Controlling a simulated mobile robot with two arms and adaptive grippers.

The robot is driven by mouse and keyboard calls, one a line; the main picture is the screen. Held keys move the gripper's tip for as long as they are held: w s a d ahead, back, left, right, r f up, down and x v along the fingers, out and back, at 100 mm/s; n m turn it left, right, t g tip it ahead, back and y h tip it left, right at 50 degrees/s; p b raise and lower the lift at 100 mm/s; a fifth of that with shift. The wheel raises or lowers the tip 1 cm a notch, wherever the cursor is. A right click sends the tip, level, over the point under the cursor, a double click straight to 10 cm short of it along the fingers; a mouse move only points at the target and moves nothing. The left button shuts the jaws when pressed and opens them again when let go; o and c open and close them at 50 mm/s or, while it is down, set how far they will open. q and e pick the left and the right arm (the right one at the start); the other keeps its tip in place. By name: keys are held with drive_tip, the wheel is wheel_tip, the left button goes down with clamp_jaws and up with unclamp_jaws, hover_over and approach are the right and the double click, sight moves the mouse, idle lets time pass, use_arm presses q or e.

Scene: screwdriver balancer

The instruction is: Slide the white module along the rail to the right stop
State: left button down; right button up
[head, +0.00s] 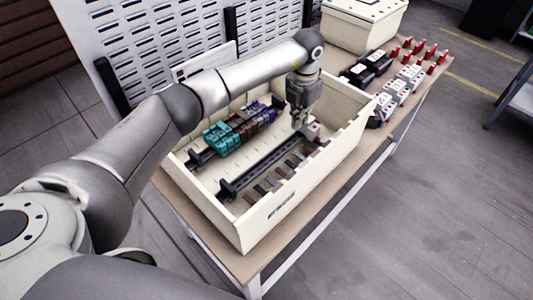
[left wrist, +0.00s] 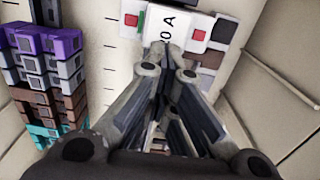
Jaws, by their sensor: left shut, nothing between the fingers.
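The white module (head: 314,131) sits at the far right end of the dark rail (head: 262,164) inside the cream open box. In the left wrist view the white module (left wrist: 190,26) shows red squares, a green patch and the marking "0 A". My left gripper (head: 298,124) reaches down into the box beside the module, on its left in the head view. Its fingers (left wrist: 163,50) are shut and empty, with their tips at or very near the module's edge; I cannot tell if they touch. The right stop is not clearly visible. My right gripper is out of view.
The box wall (head: 309,180) surrounds the rail. A second rail bears teal, brown and purple modules (head: 240,130). Brown and grey pieces (head: 268,186) lie along the front. Red-handled tools (head: 420,50) and grey-white devices (head: 400,87) lie on the table (head: 262,262) beyond the box.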

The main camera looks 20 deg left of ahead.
use_arm(q)
drive_tip(key=shift+s+a+f+g+p, duration=0.15)
drive_tip(key=shift+s+f, duration=0.15)
drive_tip(key=shift+f, duration=0.2)
drive_tip(key=shift+s+d+f+g+p, duration=0.1)
drive_tip(key=shift+s+f, duration=0.2)
drive_tip(key=shift+f, duration=0.2)
drive_tip(key=shift+s+a+f+g+p, duration=0.15)
drive_tip(key=shift+s+f, duration=0.15)
drive_tip(key=shift+f, duration=0.2)
drive_tip(key=shift+r, duration=0.2)
drive_tip(key=shift+w+r+p, duration=0.15)
drive_tip(key=shift+r+p, duration=0.45)
drive_tip(key=shift+r, duration=0.05)
wheel_tip(320, 180, up, 20)
drive_tip(key=p, duration=1.2)
drive_tip(key=shift+a, duration=0.2)
